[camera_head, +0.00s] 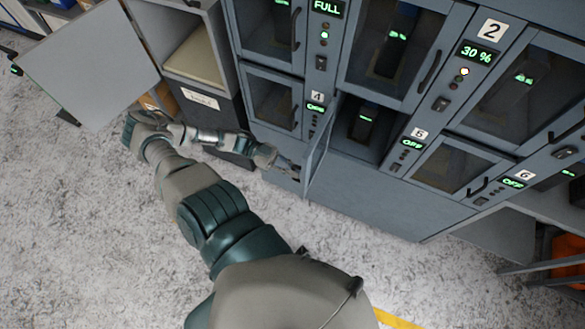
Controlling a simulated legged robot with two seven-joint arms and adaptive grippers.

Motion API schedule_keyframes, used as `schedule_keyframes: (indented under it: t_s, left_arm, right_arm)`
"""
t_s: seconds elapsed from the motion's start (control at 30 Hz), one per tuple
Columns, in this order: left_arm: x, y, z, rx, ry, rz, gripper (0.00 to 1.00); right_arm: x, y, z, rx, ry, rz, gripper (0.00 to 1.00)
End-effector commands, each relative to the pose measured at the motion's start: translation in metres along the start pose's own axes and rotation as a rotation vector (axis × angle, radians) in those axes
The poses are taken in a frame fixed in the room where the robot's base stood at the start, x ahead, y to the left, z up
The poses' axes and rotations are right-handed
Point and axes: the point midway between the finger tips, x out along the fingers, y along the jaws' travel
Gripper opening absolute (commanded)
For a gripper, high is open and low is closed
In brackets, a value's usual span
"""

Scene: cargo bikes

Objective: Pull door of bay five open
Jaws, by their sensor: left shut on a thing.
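The door of bay five (321,156) stands swung open to the left, seen nearly edge-on. The bay (366,122) behind it is uncovered, with a dark unit bearing a green light inside. The label "5" (420,133) is to its right, above a green display reading OFF. My left gripper (292,171) is at the outer, left side of this door, near its free edge. It is shut on what appears to be the door's handle, which the fingers and the door hide. My right gripper is out of view.
Closed glass-fronted bays surround bay five, including bay six's door (455,168) to the right. A shelf unit (195,60) with a light grey panel (95,65) stands at left. The speckled floor (70,230) in front is clear.

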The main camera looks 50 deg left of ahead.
Motion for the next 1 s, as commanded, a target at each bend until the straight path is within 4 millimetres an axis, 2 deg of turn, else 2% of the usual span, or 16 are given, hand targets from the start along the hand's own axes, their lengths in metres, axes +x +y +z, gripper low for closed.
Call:
schedule_keyframes:
  t_s: [0.07, 0.1, 0.17, 0.57, 0.67, 1.0]
  left_arm:
    - [-0.001, 0.001, 0.003, -0.002, -0.006, -0.001, 0.0]
    - [-0.002, 0.001, 0.003, -0.002, -0.005, -0.001, 0.21]
    - [-0.002, 0.0, 0.003, -0.002, -0.004, -0.001, 0.36]
    - [-0.008, 0.0, 0.001, -0.001, -0.002, 0.0, 0.37]
    - [-0.022, 0.0, 0.002, -0.002, -0.004, -0.001, 0.37]
    - [-0.097, -0.002, 0.004, -0.002, -0.004, -0.002, 0.37]
  right_arm:
    - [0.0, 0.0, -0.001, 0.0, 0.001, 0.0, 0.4]
    - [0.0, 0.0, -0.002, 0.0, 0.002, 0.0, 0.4]
    - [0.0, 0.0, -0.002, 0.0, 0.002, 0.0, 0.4]
    - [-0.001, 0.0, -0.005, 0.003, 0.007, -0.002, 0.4]
    - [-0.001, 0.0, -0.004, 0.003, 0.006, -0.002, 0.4]
    - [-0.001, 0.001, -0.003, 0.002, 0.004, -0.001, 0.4]
